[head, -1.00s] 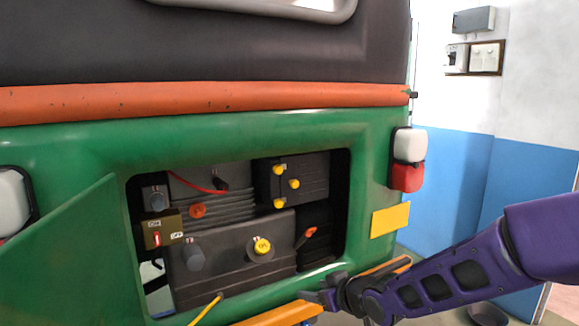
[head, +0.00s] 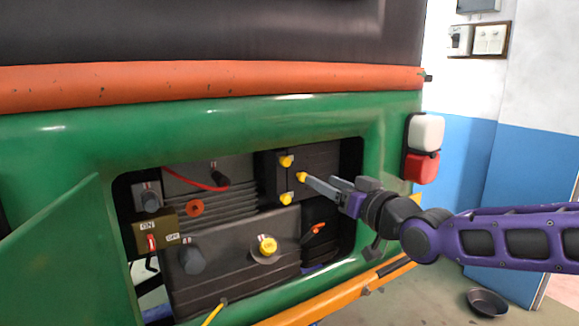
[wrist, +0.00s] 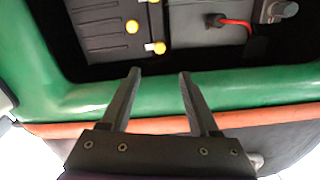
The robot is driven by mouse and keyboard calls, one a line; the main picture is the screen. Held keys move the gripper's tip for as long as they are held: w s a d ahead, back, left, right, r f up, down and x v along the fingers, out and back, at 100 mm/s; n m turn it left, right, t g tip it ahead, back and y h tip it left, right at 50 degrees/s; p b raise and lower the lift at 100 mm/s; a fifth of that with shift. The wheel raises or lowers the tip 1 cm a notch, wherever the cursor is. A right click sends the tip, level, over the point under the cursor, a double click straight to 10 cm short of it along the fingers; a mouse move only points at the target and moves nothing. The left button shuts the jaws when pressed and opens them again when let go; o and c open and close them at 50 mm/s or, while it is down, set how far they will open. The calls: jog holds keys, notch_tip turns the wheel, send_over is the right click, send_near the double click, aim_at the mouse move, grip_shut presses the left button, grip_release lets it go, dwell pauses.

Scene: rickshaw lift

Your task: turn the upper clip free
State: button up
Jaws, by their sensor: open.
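The upper clip, a yellow knob (head: 285,161), sits at the top of a dark box (head: 320,163) in the open rear bay. It also shows in the wrist view (wrist: 158,47), just beyond and between my fingertips. A middle yellow knob (head: 301,177) sits lower and to the right, and a lower one (head: 285,199) below. My gripper (head: 318,182) is open and empty in front of the box. In the wrist view, its two fingers (wrist: 160,72) are spread and apart from the knobs. In the head view, one fingertip overlaps the middle knob's edge; contact cannot be told.
The green body's rim (head: 260,140) frames the bay closely. A red cable (head: 195,180), an ON/OFF switch box (head: 155,232) and a yellow cap (head: 267,246) are inside. The open green flap (head: 60,260) stands left. A bowl (head: 487,302) is on the floor.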

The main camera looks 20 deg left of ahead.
aim_at(287, 163)
jog(key=b+x, duration=0.1)
jog(key=x, duration=1.3)
jog(key=shift+w+a, duration=0.25)
jog(key=shift+w, duration=0.05)
grip_shut()
